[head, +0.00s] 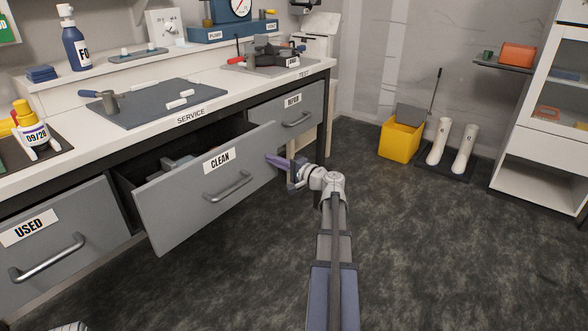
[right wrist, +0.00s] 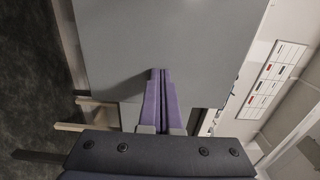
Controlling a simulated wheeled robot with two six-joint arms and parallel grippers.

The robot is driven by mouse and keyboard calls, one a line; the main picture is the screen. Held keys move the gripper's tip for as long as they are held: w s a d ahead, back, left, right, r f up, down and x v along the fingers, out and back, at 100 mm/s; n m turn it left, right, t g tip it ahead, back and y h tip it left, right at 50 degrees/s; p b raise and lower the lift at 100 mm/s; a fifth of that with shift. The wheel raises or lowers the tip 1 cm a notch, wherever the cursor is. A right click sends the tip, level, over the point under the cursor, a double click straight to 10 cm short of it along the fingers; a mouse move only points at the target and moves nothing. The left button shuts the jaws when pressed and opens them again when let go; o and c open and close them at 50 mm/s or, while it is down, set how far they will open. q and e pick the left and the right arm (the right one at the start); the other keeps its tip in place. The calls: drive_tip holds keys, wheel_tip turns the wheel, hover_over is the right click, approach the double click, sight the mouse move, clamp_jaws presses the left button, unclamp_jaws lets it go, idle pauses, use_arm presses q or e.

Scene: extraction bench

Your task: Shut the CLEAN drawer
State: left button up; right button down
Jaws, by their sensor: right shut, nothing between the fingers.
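The CLEAN drawer (head: 180,205) stands pulled out from the bench in the head view, with a grey front, a white label and a metal bar handle (head: 228,187). Part of its inside, with some objects in it, shows behind the front. My right gripper (head: 270,160) is shut and empty at the right end of the drawer front, beyond the handle. In the right wrist view its purple fingers (right wrist: 160,75) lie over a grey panel; I cannot tell whether they touch it. My left gripper is not in view.
The USED drawer (head: 60,240) at the left and the REPAIR drawer (head: 290,117) at the right look closed. The bench top (head: 235,100) holds tools above. A yellow bin (head: 400,139) and white boots (head: 452,150) stand at the wall. The floor (head: 430,240) at the right is clear.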

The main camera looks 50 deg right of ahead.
drive_tip(key=w, duration=0.8)
drive_tip(key=w+a, duration=0.1)
drive_tip(key=w, duration=0.3)
drive_tip(key=shift+w, duration=0.45)
drive_tip(key=shift+w+d+r, duration=0.1)
